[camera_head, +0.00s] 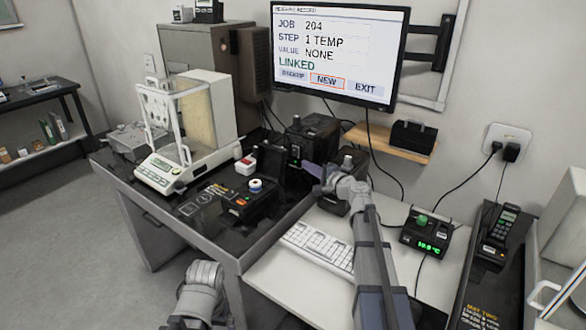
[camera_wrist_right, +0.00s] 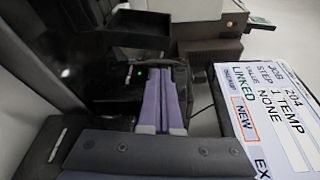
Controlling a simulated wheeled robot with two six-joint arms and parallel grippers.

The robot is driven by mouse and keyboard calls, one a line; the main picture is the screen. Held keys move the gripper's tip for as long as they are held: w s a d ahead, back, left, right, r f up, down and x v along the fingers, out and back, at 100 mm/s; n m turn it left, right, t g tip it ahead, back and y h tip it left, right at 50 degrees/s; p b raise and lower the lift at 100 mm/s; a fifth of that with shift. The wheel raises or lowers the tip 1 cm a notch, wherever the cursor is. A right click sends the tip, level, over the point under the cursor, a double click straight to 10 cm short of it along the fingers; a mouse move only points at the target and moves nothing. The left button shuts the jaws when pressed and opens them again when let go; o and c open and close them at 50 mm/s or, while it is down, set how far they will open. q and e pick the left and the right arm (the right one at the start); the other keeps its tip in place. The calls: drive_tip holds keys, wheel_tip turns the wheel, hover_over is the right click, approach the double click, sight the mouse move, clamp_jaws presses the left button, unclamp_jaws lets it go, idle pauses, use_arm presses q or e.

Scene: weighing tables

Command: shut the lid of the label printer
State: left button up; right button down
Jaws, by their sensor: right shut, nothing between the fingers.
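The label printer (camera_head: 246,207) is a low black device with an orange button, standing on the dark table. Its lid (camera_head: 268,165) stands up behind the white label roll (camera_head: 256,184), so the printer is open. A dark flat panel (camera_wrist_right: 145,28) in the right wrist view looks like this lid. My right gripper (camera_head: 311,169) is shut and empty, to the right of the raised lid and apart from it. Its purple fingers also show in the right wrist view (camera_wrist_right: 163,95). Only part of my left arm shows at the bottom of the head view; its gripper is out of sight.
A black box (camera_head: 314,134) with a green light stands behind my right gripper. A balance (camera_head: 162,176) with a draft shield stands left. A white keyboard (camera_head: 318,247) and a green-lit display device (camera_head: 425,236) lie on the right table. The monitor (camera_head: 336,52) hangs above.

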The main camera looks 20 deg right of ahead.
sight(285, 153)
drive_tip(key=d+x, duration=0.1)
drive_tip(key=x, duration=0.8)
drive_tip(key=shift+w+b, duration=0.3)
drive_tip(key=shift+w, duration=0.25)
drive_tip(key=shift+a+r, duration=0.1)
drive_tip(key=shift+a, duration=0.1)
drive_tip(key=shift+s+a+r+t, duration=0.15)
drive_tip(key=shift+s+a+t, duration=0.1)
drive_tip(key=shift+t, duration=0.05)
drive_tip(key=shift+s+a+r+n+t+b, duration=0.15)
drive_tip(key=shift+s+a+n+b, duration=0.1)
drive_tip(key=shift+s+a+n, duration=0.2)
drive_tip(key=shift+s+a+r+n+t+b, duration=0.1)
drive_tip(key=shift+s+a+n+t+b, duration=0.15)
drive_tip(key=shift+n, duration=0.3)
drive_tip(key=shift+s+a+f+n+y+b, duration=1.3)
drive_tip(key=shift+a+n+b, duration=0.8)
drive_tip(key=shift+n, duration=1.2)
drive_tip(key=shift+s+a+f+n+y+b, duration=1.05)
drive_tip(key=shift+s+a+n+b, duration=0.6)
drive_tip(key=shift+n+b, duration=1.25)
drive_tip(key=shift+s+a+f+n+y+b, duration=1.25)
drive_tip(key=shift+a+n+b, duration=0.7)
drive_tip(key=shift+n, duration=1.75)
